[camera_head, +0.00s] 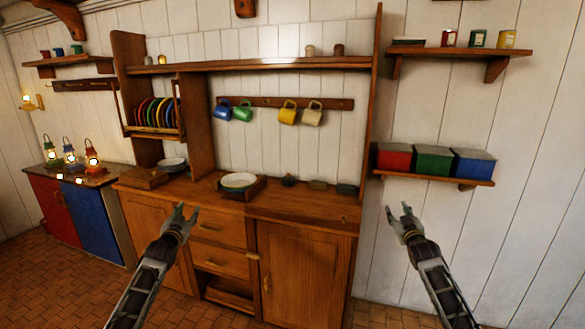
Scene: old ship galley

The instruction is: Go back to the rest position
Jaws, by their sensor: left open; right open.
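My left gripper (184,212) is open and empty. It is raised in front of the wooden cabinet (302,270), over the picture of its drawers. My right gripper (398,212) is open and empty, in front of the white plank wall just right of the cabinet. Both arms come up from the bottom of the view with their fingers pointing up and away. Neither gripper appears to touch anything.
A plate in a wooden holder (240,182) and small dark items (318,185) stand on the counter. Mugs (288,112) hang above. Red, green and blue boxes (433,160) sit on the right shelf. Lanterns (70,158) stand at left. The tiled floor (60,285) is clear at lower left.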

